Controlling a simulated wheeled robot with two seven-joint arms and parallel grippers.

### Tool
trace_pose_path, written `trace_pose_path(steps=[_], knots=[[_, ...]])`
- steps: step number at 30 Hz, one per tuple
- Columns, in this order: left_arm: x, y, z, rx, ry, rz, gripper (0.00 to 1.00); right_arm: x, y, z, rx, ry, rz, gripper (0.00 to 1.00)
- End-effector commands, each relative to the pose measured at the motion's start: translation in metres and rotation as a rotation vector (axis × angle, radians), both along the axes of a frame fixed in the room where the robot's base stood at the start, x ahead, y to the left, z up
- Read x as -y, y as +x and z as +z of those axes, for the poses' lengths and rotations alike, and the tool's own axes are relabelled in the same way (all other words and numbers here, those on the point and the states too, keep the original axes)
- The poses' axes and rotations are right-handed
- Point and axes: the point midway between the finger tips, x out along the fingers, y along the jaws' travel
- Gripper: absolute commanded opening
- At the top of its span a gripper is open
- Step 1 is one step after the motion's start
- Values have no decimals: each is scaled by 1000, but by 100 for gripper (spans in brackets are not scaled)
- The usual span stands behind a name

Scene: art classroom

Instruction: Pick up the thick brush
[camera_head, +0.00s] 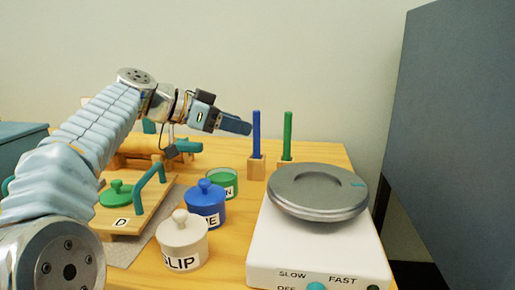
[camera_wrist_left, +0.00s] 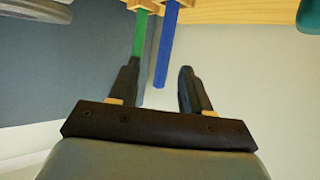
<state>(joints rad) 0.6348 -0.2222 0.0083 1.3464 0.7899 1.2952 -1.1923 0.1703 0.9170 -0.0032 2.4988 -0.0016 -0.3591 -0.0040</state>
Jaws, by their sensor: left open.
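Two upright sticks that look like brush handles, one blue (camera_head: 257,135) and one green (camera_head: 288,137), stand in small wooden blocks on the table; I cannot tell which is the thick brush. My left gripper (camera_head: 243,127) is open and empty, with its fingers pointing right, just left of the blue handle's upper part. In the left wrist view, the blue handle (camera_wrist_left: 166,50) appears between the open fingers (camera_wrist_left: 158,75), with its end below their tips. The green handle (camera_wrist_left: 139,35) runs down to the left finger. My right gripper is out of view.
A white wheel machine (camera_head: 315,250) with a grey disc (camera_head: 318,190) stands front right. White (camera_head: 182,245), blue (camera_head: 205,203) and green (camera_head: 222,182) jars stand below my left arm. A wooden board (camera_head: 150,205) lies left. A dark panel (camera_head: 455,130) rises at right.

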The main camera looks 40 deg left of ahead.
Motion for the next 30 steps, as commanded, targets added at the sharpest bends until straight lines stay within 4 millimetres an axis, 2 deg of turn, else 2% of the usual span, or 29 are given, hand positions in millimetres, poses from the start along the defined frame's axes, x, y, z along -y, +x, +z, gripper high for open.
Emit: trace_pose_path(steps=[3,8,18,26,30], knots=[[7,17,-8,-1,0,0,48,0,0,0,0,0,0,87],[12,27,-13,0,-1,0,48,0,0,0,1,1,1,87],[24,67,-34,-1,-2,1,48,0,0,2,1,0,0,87],[26,70,-36,1,0,0,48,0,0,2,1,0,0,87],[26,70,-36,1,0,0,28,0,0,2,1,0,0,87]])
